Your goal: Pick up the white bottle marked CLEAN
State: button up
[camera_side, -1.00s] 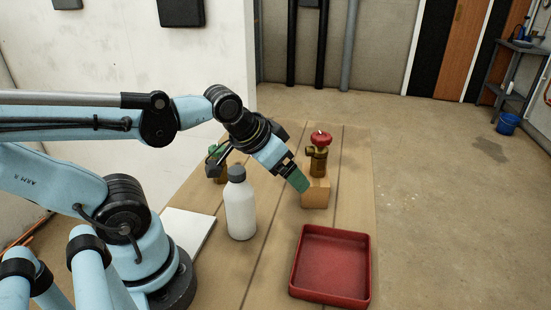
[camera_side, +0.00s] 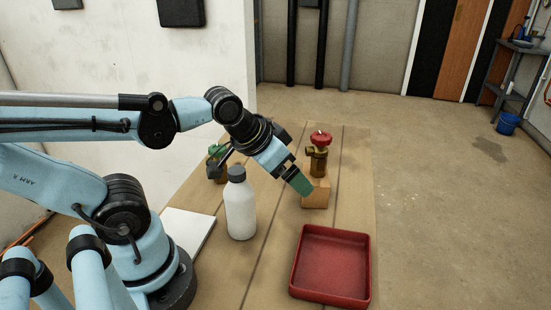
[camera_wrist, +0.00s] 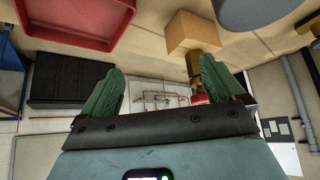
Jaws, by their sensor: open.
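A white bottle (camera_side: 240,210) with a grey cap stands upright on the wooden table; no CLEAN marking can be read on it from here. My gripper (camera_side: 303,187) has green fingers and is to the right of the bottle, apart from it and close to a small wooden block (camera_side: 315,195). In the wrist view my gripper (camera_wrist: 172,88) shows its two fingers spread wide with nothing held between them. A grey rounded shape at the top right of the wrist view may be the bottle, but I cannot tell.
A red tray (camera_side: 331,231) lies at the front right of the table. A brass valve with a red handle (camera_side: 320,140) stands behind the block. Another valve with a green handle (camera_side: 216,152) is behind the bottle. A white board (camera_side: 188,232) lies left of the bottle.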

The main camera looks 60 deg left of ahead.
jog(key=n+g, duration=0.3)
jog(key=g, duration=0.4)
send_near(238, 185)
jog(key=shift+w+a+r, duration=0.25)
jog(key=shift+w+a, duration=0.3)
jog(key=shift+a, duration=0.3)
jog(key=shift+s+f, duration=0.1)
jog(key=shift+f, duration=0.1)
jog(key=shift+d+f, duration=0.1)
jog(key=shift+f, duration=5.65)
grip_shut()
